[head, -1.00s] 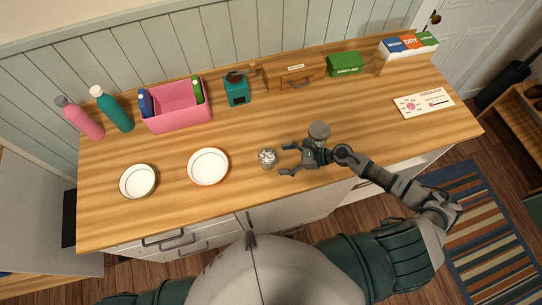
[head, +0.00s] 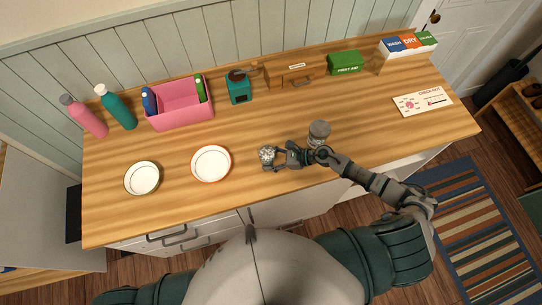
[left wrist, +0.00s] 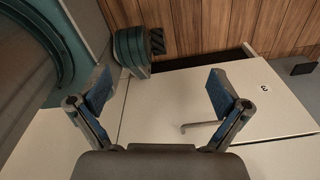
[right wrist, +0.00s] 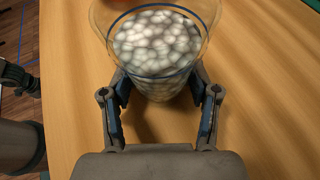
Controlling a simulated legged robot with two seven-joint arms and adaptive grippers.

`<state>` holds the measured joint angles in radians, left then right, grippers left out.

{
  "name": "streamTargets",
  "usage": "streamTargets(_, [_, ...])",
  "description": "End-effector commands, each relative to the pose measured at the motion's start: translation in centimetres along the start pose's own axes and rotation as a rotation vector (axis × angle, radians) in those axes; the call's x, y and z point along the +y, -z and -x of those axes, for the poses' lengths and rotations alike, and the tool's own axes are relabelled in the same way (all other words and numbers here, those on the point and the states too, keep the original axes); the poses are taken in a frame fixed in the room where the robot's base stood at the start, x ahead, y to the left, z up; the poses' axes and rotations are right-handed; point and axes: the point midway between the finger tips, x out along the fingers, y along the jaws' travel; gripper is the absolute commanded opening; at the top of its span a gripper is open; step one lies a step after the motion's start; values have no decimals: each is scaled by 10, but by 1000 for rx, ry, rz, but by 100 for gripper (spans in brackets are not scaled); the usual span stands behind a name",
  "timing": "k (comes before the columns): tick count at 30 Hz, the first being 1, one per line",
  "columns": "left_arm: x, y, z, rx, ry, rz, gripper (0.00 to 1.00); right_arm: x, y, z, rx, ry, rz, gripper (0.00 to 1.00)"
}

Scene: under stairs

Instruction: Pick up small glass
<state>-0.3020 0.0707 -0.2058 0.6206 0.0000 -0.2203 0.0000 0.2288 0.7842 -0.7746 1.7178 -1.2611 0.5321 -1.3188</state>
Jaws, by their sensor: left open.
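The small glass (head: 267,153) stands upright near the front of the wooden counter, filled with whitish round pieces. In the right wrist view the clear glass (right wrist: 155,45) has a dark blue band and sits between my right fingers. My right gripper (head: 274,157) reaches it from the right. Its fingers (right wrist: 160,88) are drawn in against both sides of the glass, low on its body. My left gripper (left wrist: 158,88) is open and empty, over the white cabinet fronts, and does not show in the head view.
A grey-lidded jar (head: 319,130) stands close behind my right wrist. A red-rimmed white plate (head: 211,164) and a white bowl (head: 142,178) lie left of the glass. A pink caddy (head: 180,118), teal box (head: 239,93) and bottles line the back. The counter's right side is mostly clear.

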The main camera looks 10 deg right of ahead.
Motion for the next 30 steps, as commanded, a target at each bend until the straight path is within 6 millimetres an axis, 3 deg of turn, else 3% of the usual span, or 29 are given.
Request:
streamTargets(9, [-17,-3,0,-4,20,2,100,-2,0,4,-7,0,-2,9])
streamTargets(17, [-15,-2,1,-3,18,2,100,-3,-6,7,-8,0,0,9])
streamTargets(24, [0,2,3,1,1,3,100,-1,-24,12,-5,-1,2,9])
streamTargets(30, [-3,2,6,1,4,1,100,-1,-47,21,-4,0,4,9])
